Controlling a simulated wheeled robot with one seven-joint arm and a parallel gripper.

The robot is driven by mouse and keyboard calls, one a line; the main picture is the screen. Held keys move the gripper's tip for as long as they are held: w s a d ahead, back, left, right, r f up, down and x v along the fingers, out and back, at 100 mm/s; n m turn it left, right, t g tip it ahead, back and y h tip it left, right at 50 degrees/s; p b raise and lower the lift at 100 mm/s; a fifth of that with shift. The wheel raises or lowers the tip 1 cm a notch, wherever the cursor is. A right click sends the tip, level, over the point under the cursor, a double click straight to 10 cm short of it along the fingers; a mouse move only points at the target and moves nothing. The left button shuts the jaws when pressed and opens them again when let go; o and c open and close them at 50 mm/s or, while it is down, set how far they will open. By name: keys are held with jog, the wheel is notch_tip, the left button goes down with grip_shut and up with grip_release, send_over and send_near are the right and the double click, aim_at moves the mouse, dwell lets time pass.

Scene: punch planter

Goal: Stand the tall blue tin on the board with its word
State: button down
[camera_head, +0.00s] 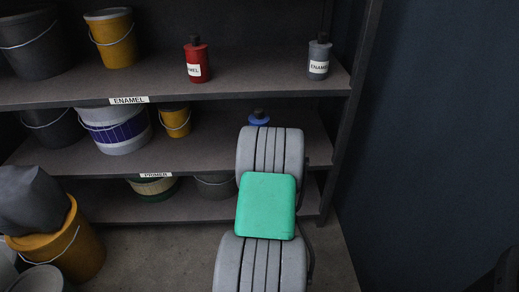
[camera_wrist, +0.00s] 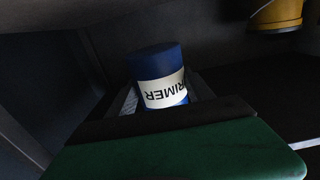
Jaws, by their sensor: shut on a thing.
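The blue tin (camera_head: 259,118) shows only its cap and shoulder above my arm in the head view, upright at the right part of the middle board (camera_head: 205,150). In the wrist view the blue tin (camera_wrist: 155,64) has a white label reading PRIMER, upside down in that picture. My gripper (camera_wrist: 163,101) is shut on the tin, with a finger at each side of it. My arm hides the gripper in the head view, and I cannot tell whether the tin's base touches the board. A PRIMER label (camera_head: 156,175) is on the middle board's front edge.
The upper board has an ENAMEL label (camera_head: 129,100), a red bottle (camera_head: 194,62) and a grey bottle (camera_head: 319,60). A striped bucket (camera_head: 115,128) and a small yellow bucket (camera_head: 175,121) stand left on the middle board. The shelf's right upright (camera_head: 352,100) is close by.

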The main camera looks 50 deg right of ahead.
jog(key=w+d+f+b, duration=0.1)
jog(key=f, duration=0.1)
jog(key=w+d+f+b, duration=0.1)
jog(key=d+f, duration=0.1)
jog(key=w+d+f+b, duration=0.1)
jog(key=w+d+f, duration=0.1)
jog(key=shift+w+d+f, duration=0.1)
jog(key=shift+d+f, duration=0.15)
jog(key=shift+f, duration=0.05)
jog(key=shift+w+d+f+b, duration=0.15)
jog(key=shift+f+b, duration=1.05)
jog(key=shift+f, duration=0.65)
jog(key=shift+c, duration=2)
grip_release()
